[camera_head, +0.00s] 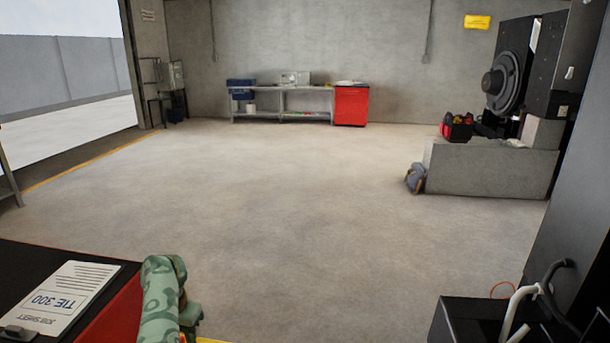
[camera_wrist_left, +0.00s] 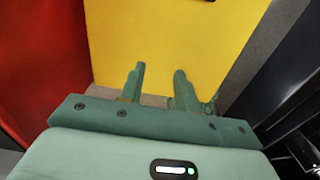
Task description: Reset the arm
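My left gripper (camera_wrist_left: 160,72) shows in the left wrist view with its two green fingers apart and nothing between them. A flat yellow surface (camera_wrist_left: 170,38) lies beyond the fingertips; I cannot tell whether they touch it. In the head view, a green camouflage-patterned link of my arm (camera_head: 162,300) rises at the bottom, beside the red-sided bench; no fingers show there. My right gripper is in neither view.
A black-topped red bench (camera_head: 125,305) with a job sheet (camera_head: 62,298) is at lower left. Black equipment with hoses (camera_head: 515,310) is at lower right. A concrete plinth (camera_head: 490,170) stands right. The middle floor (camera_head: 290,200) is clear.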

